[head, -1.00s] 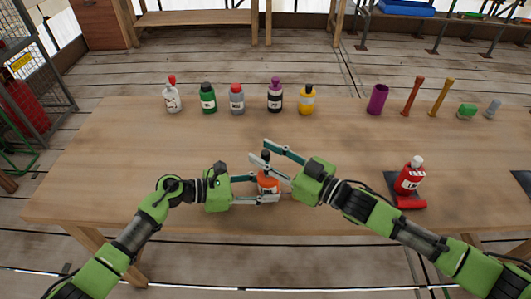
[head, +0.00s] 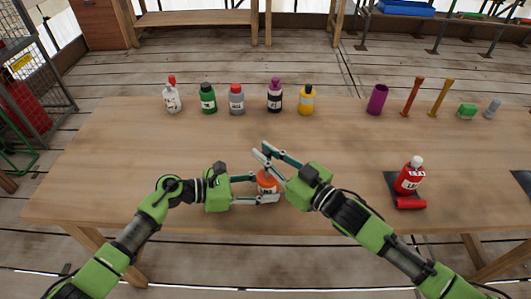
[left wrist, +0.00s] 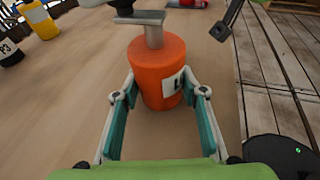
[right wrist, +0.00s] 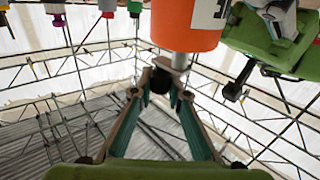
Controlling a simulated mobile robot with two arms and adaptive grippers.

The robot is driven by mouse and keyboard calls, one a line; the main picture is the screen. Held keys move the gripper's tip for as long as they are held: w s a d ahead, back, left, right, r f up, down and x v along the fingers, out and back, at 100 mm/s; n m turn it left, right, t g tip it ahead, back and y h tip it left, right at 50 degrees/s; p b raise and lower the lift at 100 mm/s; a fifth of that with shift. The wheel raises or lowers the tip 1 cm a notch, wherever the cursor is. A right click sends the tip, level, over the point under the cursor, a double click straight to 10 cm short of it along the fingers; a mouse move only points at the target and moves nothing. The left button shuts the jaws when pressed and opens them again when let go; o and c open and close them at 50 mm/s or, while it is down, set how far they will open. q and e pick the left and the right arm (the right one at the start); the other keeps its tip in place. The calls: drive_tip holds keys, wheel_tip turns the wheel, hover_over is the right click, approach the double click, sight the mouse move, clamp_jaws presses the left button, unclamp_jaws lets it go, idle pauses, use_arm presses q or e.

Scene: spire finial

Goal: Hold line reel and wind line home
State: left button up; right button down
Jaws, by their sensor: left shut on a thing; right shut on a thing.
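The line reel (head: 267,184) is an orange cylinder with a white label, standing upright near the table's front edge. My left gripper (head: 264,190) is shut around its body from the left. In the left wrist view the reel (left wrist: 158,62) sits between both fingers, with a grey stem and crank arm (left wrist: 140,17) on top. My right gripper (head: 262,150) is above the reel. In the right wrist view its fingers are shut on a dark crank knob (right wrist: 160,81) beside the pale crank stem. The line itself cannot be made out.
A red bottle (head: 410,176) stands on a dark mat (head: 393,183) at the right, with a red cylinder (head: 410,204) lying in front. Several bottles, a purple cup (head: 377,100) and other small objects line the table's back. The middle of the table (head: 180,145) is clear.

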drive_tip(key=shift+s+d+r+m+t+h, duration=0.1)
drive_tip(key=shift+m+t+h, duration=0.6)
drive_tip(key=shift+h, duration=0.15)
drive_tip(key=shift+d+m+t+h, duration=0.1)
drive_tip(key=shift+m+t+h, duration=0.6)
drive_tip(key=shift+h, duration=0.15)
drive_tip(key=shift+d+t+h, duration=0.15)
drive_tip(key=shift+t+h, duration=0.15)
drive_tip(key=shift+h, duration=0.1)
drive_tip(key=c, duration=1.9)
unclamp_jaws()
drive_tip(key=v, duration=1.2)
drive_tip(key=shift+d, duration=0.1)
